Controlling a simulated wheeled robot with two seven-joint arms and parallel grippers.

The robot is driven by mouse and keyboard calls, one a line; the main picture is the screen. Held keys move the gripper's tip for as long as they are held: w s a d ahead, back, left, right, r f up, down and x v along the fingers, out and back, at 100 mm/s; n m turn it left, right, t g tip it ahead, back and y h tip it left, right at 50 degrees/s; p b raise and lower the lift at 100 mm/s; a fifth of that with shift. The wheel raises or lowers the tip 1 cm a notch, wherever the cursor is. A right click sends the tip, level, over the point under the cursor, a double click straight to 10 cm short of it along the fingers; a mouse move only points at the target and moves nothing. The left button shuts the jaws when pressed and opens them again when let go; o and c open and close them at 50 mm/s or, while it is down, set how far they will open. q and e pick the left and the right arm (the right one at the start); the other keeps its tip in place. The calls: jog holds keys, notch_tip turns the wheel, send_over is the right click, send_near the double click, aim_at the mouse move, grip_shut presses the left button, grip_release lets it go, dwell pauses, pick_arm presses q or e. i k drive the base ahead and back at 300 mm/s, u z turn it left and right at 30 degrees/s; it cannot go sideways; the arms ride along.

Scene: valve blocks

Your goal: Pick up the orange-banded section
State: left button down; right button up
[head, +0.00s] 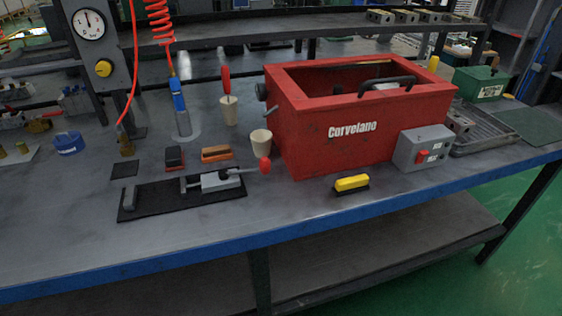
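A small block with an orange top (216,153) lies on the grey workbench, left of the red tank. It is the only clearly orange piece on the near bench, but it is too small to tell if the orange is a band. A dark block with a reddish edge (174,157) sits just left of it. Several grey metal blocks (405,16) stand on the rear shelf, and others (460,122) sit at the drain tray; no orange shows on them. Neither of my grippers is in view.
A red tank (345,130) fills the bench centre. A toggle clamp (220,180) with a red knob lies on a black mat (150,198). Cups (261,143), a yellow-topped brush (352,183) and a grey switch box (422,147) stand nearby. The front left bench is clear.

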aim_at(455, 122)
jog(key=u, duration=2.2)
jog(key=k, duration=1.45)
jog(key=z, duration=2.05)
jog(key=i, duration=0.5)
jog(key=u, duration=0.05)
